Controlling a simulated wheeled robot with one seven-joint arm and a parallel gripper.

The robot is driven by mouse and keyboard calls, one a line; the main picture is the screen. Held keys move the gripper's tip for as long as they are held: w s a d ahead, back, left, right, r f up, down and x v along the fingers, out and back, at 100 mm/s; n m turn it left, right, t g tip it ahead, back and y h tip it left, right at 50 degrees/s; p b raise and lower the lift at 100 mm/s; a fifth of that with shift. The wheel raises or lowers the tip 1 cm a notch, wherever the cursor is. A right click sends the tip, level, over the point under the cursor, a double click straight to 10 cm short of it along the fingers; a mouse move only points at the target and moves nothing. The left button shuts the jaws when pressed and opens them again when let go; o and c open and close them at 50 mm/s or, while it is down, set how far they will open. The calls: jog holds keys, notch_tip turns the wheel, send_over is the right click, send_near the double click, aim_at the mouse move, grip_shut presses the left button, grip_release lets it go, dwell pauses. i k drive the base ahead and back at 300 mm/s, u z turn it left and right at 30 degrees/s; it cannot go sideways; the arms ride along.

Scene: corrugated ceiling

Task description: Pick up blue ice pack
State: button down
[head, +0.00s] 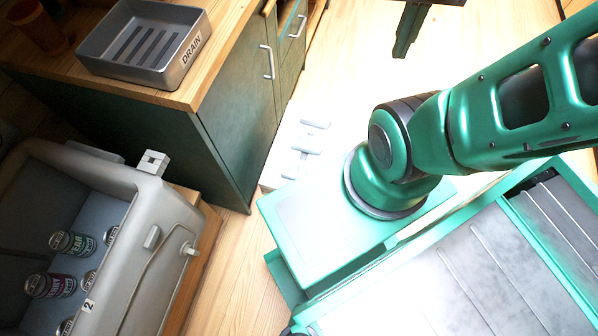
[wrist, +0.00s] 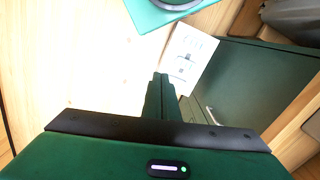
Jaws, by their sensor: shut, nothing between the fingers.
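I see no blue ice pack in either view. My gripper (head: 402,50) shows at the top of the head view, pointing down over the pale wooden floor. In the wrist view my gripper (wrist: 160,78) has its two dark green fingers together, with nothing between them. An open grey cooler (head: 165,215) stands at the lower left of the head view, far from my gripper. Several cans (head: 72,243) lie or stand inside it. Part of its inside is cut off by the frame edge.
A grey tray marked DRAIN (head: 145,45) sits on a wooden counter (head: 215,60) above dark green cabinets (head: 235,125). An orange cup (head: 38,25) stands at the top left. A white panel with small pale pieces (head: 300,150) lies beside the cabinets. The floor beneath my gripper looks clear.

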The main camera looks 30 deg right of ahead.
aim_at(293, 171)
jog(key=u, duration=0.1)
jog(key=k, duration=0.5)
jog(key=z, duration=2.7)
jog(key=i, duration=0.1)
jog(key=u, duration=3.05)
jog(key=k, duration=1.05)
jog(key=z, duration=0.45)
jog(key=i, duration=0.5)
jog(key=z, duration=0.25)
